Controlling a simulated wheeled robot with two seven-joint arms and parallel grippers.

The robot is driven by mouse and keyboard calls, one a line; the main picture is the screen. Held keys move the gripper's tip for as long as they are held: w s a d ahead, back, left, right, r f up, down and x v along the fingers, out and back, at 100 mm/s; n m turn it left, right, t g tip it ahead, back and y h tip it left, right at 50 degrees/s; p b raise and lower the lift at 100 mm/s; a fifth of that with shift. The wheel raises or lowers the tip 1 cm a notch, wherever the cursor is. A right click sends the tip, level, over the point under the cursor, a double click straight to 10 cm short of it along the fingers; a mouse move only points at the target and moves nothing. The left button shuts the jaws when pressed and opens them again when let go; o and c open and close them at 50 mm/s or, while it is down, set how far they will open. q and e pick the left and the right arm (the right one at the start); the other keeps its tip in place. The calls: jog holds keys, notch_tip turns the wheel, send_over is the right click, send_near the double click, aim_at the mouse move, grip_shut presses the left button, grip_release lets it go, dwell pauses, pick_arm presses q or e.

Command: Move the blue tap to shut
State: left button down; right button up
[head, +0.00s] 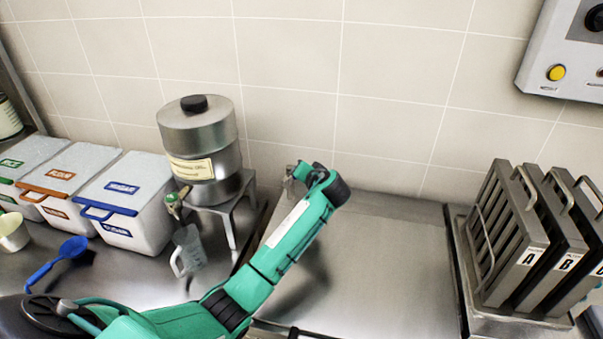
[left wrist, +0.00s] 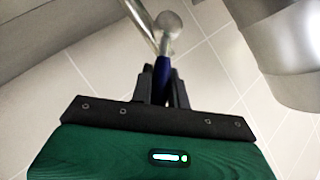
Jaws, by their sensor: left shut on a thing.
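The blue tap lever (left wrist: 162,70) shows in the left wrist view between the two dark fingers of my left gripper (left wrist: 163,88), which is shut on it. Beyond the lever is a rounded grey metal end (left wrist: 168,22) beside a pale metal pipe (left wrist: 142,18). In the head view, my teal left arm reaches from the lower left to the back edge of the steel counter, near the tiled wall. There my own wrist hides the blue lever and the fingers. My right gripper is not in view.
A steel drum (head: 205,140) with a green-handled tap (head: 174,203) stands on a stand left of my arm. A clear jug (head: 187,250) is below it. Lidded bins (head: 125,205) are further left. A metal rack (head: 520,240) stands at right. The counter (head: 390,265) between is clear.

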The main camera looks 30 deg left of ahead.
pick_arm(q)
jog(key=c, duration=1.4)
grip_release()
jog(key=shift+o, duration=0.2)
jog(key=b+v, duration=0.2)
jog(key=v, duration=1.2)
jog(key=shift+b, duration=0.4)
